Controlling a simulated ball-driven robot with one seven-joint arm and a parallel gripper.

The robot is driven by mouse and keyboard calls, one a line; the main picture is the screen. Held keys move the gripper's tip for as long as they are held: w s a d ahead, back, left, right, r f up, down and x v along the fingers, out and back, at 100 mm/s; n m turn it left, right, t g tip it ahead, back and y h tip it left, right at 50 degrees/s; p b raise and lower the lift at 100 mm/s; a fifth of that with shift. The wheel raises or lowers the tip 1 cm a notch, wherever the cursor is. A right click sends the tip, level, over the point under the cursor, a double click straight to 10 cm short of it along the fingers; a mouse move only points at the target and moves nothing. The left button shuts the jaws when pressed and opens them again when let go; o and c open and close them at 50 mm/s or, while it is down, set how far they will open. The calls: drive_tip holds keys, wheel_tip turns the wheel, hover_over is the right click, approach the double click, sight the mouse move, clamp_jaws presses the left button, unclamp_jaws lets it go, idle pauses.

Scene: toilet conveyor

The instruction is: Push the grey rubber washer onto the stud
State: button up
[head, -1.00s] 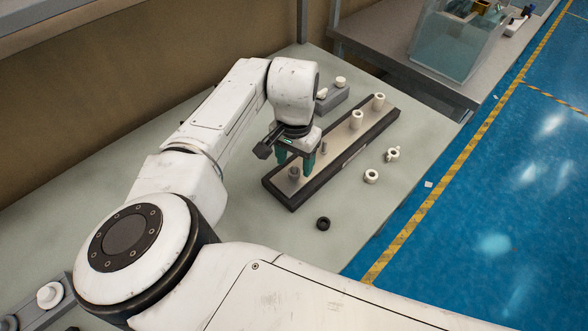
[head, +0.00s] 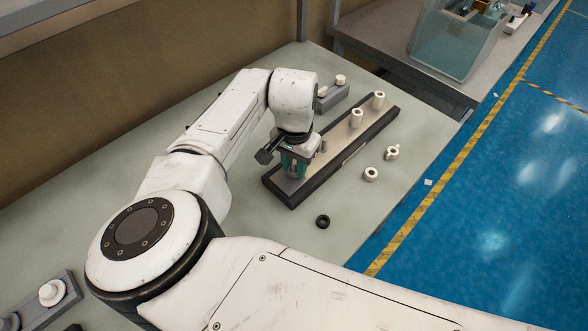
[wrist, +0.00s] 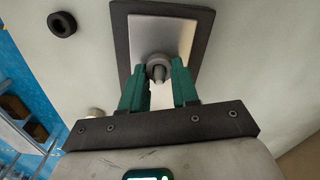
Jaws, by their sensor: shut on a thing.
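The grey rubber washer (wrist: 158,59) sits between the green fingertips of my gripper (wrist: 158,70) in the wrist view, near the end of the dark-edged strip (wrist: 122,45). A darker grey stud tip (wrist: 158,73) shows within the washer's outline. I cannot tell how far down the washer sits. In the head view my gripper (head: 293,172) is low over the strip's near end, pointing down, and its fingers hide the washer. A second short grey stud (head: 324,146) stands bare just beyond it.
Two white cylinders (head: 357,118) (head: 379,100) stand on the strip's far part. A black ring (head: 323,221) and two white fittings (head: 371,174) (head: 392,153) lie on the table to the right. A grey block with white knobs (head: 333,96) is behind.

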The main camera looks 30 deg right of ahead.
clamp_jaws()
drive_tip(key=shift+r, duration=0.2)
